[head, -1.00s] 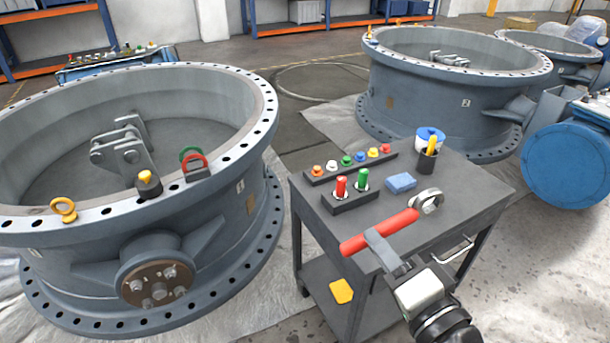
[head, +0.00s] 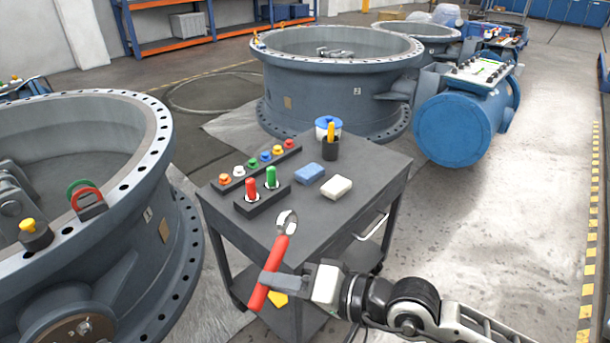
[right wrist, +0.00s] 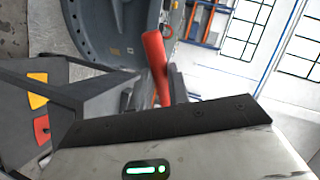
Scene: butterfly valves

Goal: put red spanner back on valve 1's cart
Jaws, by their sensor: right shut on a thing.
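The red spanner (head: 272,268) has a red handle and a grey ring-shaped head. My right gripper (head: 268,284) is shut on its handle, and the head points away from me. The handle also shows in the right wrist view (right wrist: 157,66); the spanner's head cannot be made out there. The spanner is in front of the dark grey cart (head: 345,207), its head overlapping the near edge of the top in the picture; I cannot tell the height gap. The near valve (head: 150,250) stands left of the cart. My left gripper is not in view.
The cart top holds a peg rack (head: 262,196), a row of coloured knobs (head: 255,166), a blue block (head: 309,175), a white block (head: 337,187), a black cup (head: 330,149) and a blue-lidded tub (head: 328,125). The front part of the top is bare. Another valve (head: 330,95) stands behind.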

